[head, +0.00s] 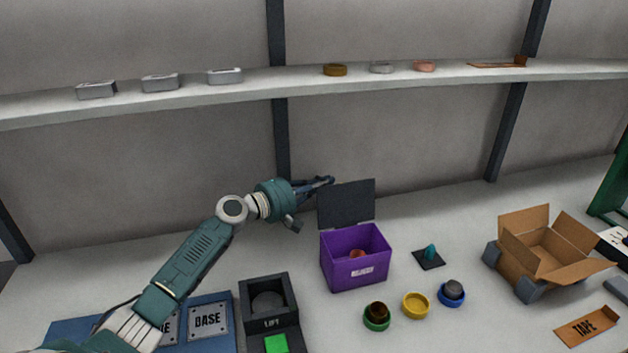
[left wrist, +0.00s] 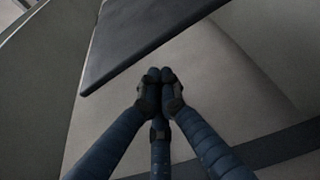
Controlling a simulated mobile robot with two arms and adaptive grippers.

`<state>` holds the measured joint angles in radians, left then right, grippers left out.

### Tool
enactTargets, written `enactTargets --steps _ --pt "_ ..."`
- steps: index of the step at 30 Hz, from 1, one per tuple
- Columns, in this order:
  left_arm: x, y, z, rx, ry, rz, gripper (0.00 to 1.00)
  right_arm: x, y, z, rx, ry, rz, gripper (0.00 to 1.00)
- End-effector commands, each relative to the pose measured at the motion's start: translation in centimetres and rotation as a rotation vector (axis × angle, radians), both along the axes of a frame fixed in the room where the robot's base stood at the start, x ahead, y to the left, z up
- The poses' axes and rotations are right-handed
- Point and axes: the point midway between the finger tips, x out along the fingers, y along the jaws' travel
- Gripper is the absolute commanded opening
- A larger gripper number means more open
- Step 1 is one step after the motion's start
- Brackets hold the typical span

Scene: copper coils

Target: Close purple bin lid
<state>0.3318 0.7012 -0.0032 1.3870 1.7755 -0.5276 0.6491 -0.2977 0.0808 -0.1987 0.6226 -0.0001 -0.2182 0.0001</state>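The purple bin (head: 356,262) stands on the table with a white label on its front and a copper-coloured item inside. Its dark lid (head: 346,204) stands upright at the back, so the bin is open. My left gripper (head: 330,181) is at the upper left corner of the lid, behind or beside it; I cannot tell whether it touches. In the left wrist view the gripper's fingertips (left wrist: 159,76) are together with nothing between them, and the dark lid (left wrist: 140,38) is just beyond them. My right gripper is not in view.
An open cardboard box (head: 541,252) stands to the right. Green, yellow (head: 416,304) and blue cups sit in front of the bin. A dark LIFT box (head: 268,300) is at left. A shelf (head: 300,82) with small items runs above.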

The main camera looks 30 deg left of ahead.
Motion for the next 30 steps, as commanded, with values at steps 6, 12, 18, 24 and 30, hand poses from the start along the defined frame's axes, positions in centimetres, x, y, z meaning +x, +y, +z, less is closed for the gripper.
enactTargets --steps 6,12,18,24,30 --pt "-1.5 -1.7 0.6 0.000 0.003 0.000 0.00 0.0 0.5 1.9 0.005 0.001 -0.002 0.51" --pt "-1.9 -2.2 0.5 0.000 0.001 0.001 0.00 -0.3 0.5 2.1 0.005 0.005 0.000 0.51" --pt "-1.9 -2.2 0.5 -0.001 0.000 0.001 0.00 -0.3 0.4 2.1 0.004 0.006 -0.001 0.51" --pt "-1.9 -2.5 0.5 0.008 -0.007 0.000 0.00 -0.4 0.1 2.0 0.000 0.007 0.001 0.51" --pt "-2.0 -4.4 0.9 0.056 -0.054 -0.003 0.00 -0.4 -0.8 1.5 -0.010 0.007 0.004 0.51"
